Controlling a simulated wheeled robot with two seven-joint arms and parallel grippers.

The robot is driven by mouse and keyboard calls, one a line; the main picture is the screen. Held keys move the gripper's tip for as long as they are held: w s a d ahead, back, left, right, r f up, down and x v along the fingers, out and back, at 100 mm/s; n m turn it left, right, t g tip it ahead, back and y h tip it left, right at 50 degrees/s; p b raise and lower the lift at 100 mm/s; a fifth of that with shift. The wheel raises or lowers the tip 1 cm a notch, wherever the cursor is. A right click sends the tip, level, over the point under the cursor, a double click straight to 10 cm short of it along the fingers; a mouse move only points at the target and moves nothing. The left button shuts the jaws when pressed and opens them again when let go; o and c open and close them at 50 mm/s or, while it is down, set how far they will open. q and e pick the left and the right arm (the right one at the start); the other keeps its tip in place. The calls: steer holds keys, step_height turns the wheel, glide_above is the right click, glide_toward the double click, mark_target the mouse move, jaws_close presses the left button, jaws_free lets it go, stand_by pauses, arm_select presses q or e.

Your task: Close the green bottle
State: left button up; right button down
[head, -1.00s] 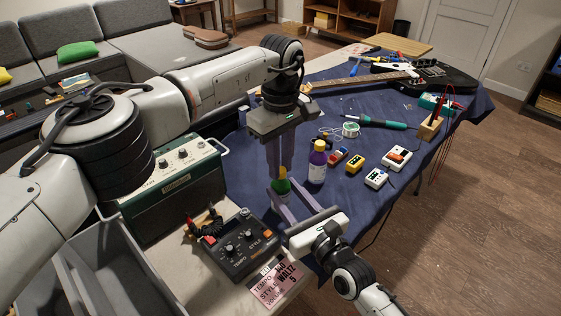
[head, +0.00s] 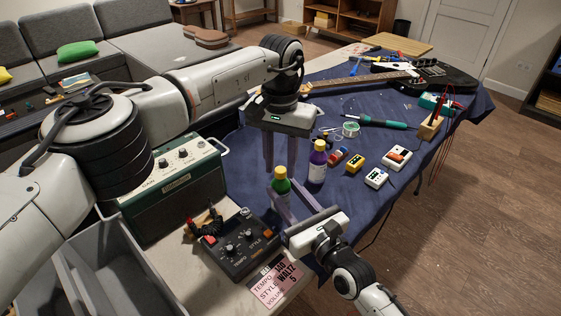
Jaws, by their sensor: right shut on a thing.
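The green bottle (head: 281,187) stands upright on the blue cloth, with a yellow cap (head: 281,170) on its top. My right gripper (head: 279,195) reaches in from the lower right and is shut on the green bottle's body. I cannot tell how tightly the cap sits.
A purple bottle (head: 317,165) with an orange-yellow cap stands close to the right. The black tempo box (head: 239,246) and green amplifier (head: 176,185) are at the left. Small pedals (head: 376,178), a soldering iron (head: 380,123) and a guitar (head: 440,76) lie farther right and back.

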arm_select(q)
steer(key=shift+o, duration=0.6)
steer(key=shift+r, duration=2.3)
steer(key=shift+c, duration=0.4)
